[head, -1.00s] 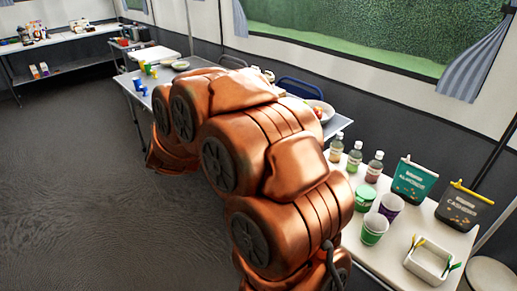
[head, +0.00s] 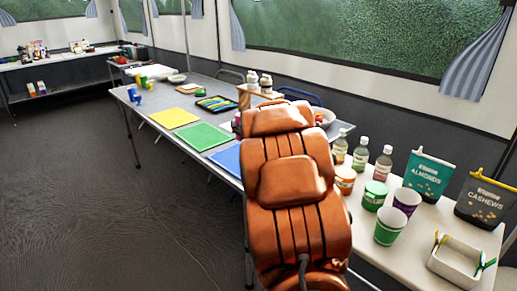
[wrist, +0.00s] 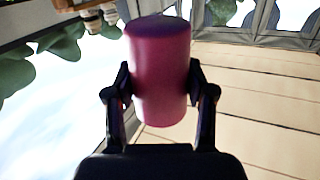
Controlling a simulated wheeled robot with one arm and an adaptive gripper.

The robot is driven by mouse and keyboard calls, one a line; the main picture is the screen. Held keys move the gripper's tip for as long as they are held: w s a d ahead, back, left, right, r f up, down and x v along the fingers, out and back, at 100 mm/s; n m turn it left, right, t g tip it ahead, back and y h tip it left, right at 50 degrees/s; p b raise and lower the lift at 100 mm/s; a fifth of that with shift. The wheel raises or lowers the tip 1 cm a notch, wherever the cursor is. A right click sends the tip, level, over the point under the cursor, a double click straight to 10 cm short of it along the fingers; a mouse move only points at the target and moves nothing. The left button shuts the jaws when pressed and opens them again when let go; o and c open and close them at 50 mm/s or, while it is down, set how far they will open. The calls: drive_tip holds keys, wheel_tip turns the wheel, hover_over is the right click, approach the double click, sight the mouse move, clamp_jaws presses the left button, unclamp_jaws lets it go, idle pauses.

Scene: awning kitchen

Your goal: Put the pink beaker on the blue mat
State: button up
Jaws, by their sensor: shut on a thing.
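The pink beaker (wrist: 160,60) is between the two fingers of my gripper (wrist: 160,90) in the wrist view. The fingers are shut on its sides, and it is clear of any surface visible there. The blue mat (head: 228,159) lies on the long grey table in the head view, at the near end of a row of mats. My copper arm covers part of its right side. My gripper and the beaker are mostly or wholly hidden behind the arm in the head view.
A green mat (head: 203,137) and a yellow mat (head: 173,118) lie beyond the blue one. A tray of coloured items (head: 216,103) sits behind them. On the right, a white table holds bottles, a green-lidded jar (head: 375,195), cups (head: 389,227), snack bags and a white box (head: 461,257).

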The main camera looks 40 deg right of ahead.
drive_tip(key=shift+n, duration=0.4)
drive_tip(key=shift+s+d+f+b, duration=0.6)
drive_tip(key=shift+f+b, duration=0.6)
drive_tip(key=shift+f, duration=0.75)
drive_tip(key=shift+s+d+f+b, duration=0.45)
drive_tip(key=shift+d+f+b, duration=0.5)
drive_tip(key=shift+f, duration=1)
drive_tip(key=shift+s+d+f+b, duration=0.5)
drive_tip(key=shift+f+b, duration=0.9)
drive_tip(key=shift+f, duration=0.55)
